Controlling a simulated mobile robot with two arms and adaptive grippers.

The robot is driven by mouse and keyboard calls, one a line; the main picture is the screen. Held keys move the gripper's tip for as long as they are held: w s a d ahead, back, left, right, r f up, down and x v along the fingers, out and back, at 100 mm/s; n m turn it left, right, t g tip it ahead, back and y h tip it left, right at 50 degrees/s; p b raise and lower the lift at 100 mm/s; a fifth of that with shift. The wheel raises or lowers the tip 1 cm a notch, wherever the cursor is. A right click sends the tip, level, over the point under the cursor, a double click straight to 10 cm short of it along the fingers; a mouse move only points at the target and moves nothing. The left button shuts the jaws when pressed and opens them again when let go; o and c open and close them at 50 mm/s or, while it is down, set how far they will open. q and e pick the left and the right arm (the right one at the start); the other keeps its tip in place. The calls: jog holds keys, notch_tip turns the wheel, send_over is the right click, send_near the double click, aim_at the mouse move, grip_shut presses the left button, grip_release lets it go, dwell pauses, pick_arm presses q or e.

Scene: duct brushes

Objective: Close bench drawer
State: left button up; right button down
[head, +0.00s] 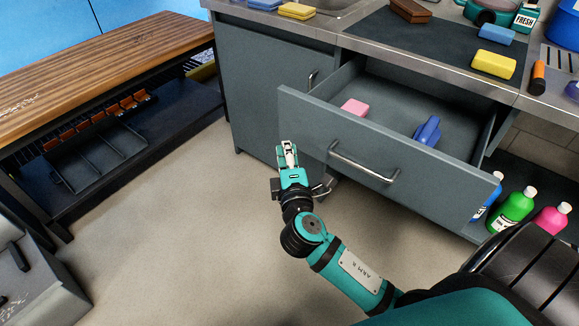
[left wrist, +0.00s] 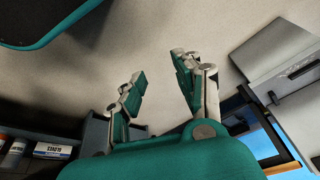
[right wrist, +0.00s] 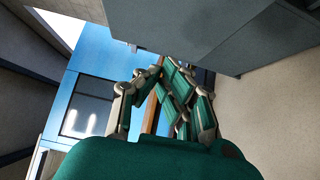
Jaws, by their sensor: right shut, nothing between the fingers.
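The grey bench drawer (head: 375,160) is pulled out from the bench in the head view, with a metal bar handle (head: 362,162) on its front. A pink block (head: 354,107) and a blue object (head: 428,131) lie inside it. My right gripper (head: 288,150) is left of the drawer front, near its left end, apart from the handle as far as I can tell. It is shut and empty; its fingers also show in the right wrist view (right wrist: 162,72). My left gripper (left wrist: 158,72) shows only in the left wrist view, open and empty above the floor.
The bench top (head: 375,40) holds sponges, a brown brush and an orange item. Bottles, including a green one (head: 512,208), stand low at the right beside the drawer. A wooden-topped table (head: 100,60) stands at left. The floor (head: 190,230) between is clear.

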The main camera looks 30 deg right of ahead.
aim_at(294, 125)
jog(key=w+d, duration=0.1)
jog(key=d, duration=0.1)
jog(key=w+d, duration=0.1)
jog(key=d, duration=0.1)
jog(key=shift+w, duration=0.3)
pick_arm(q)
jog(key=shift+r, duration=0.6)
pick_arm(e)
jog(key=shift+d, duration=0.1)
pick_arm(q)
jog(key=shift+s, duration=0.15)
